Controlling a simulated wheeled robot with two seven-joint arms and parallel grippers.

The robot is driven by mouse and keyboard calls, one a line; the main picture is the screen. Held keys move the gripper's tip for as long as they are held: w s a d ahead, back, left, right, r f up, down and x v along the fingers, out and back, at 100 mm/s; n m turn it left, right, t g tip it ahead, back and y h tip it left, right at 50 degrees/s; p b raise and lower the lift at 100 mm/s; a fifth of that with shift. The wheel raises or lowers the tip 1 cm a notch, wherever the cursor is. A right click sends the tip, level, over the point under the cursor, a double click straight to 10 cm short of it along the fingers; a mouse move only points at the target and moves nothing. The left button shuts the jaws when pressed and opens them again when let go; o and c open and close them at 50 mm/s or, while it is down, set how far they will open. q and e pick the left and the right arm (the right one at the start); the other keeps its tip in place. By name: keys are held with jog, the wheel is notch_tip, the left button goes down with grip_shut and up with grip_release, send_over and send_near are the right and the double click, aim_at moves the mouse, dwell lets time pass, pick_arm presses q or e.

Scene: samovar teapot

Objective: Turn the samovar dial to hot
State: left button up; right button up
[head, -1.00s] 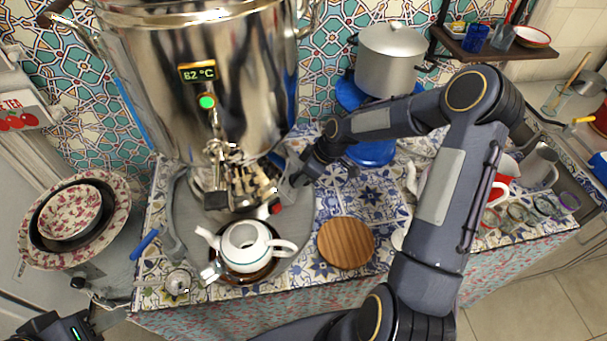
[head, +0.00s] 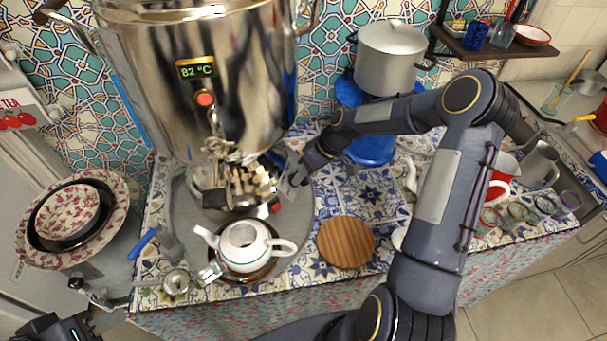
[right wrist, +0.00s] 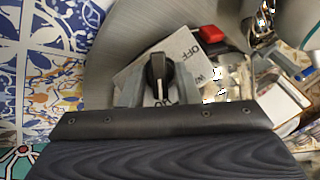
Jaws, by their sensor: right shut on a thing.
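The samovar (head: 240,80) is a big shiny steel urn with a tap (head: 218,150) in front. Its display (head: 196,68) reads 82 °C, and the round light (head: 204,98) below it is red. In the right wrist view the dial (right wrist: 158,68) is a black knob on a pale plate (right wrist: 190,48) marked OFF, with other lettering partly hidden. Its white mark points down toward letters that look like HO. My right gripper (right wrist: 158,88) is shut on the dial, one finger each side; it also shows in the head view (head: 290,186). My left gripper (head: 100,322) is at the lower left, away from the samovar.
A white teapot (head: 243,245) stands in front of the samovar, beside a round wooden board (head: 345,242). A grey pot (head: 390,58) stands at the back. A red button (head: 275,208) is close to my right gripper. Stacked bowls (head: 70,218) are at the left.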

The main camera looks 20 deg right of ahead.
jog(key=o, duration=0.6)
jog(key=b+v, duration=0.1)
jog(key=v, duration=0.7)
jog(key=shift+f, duration=0.1)
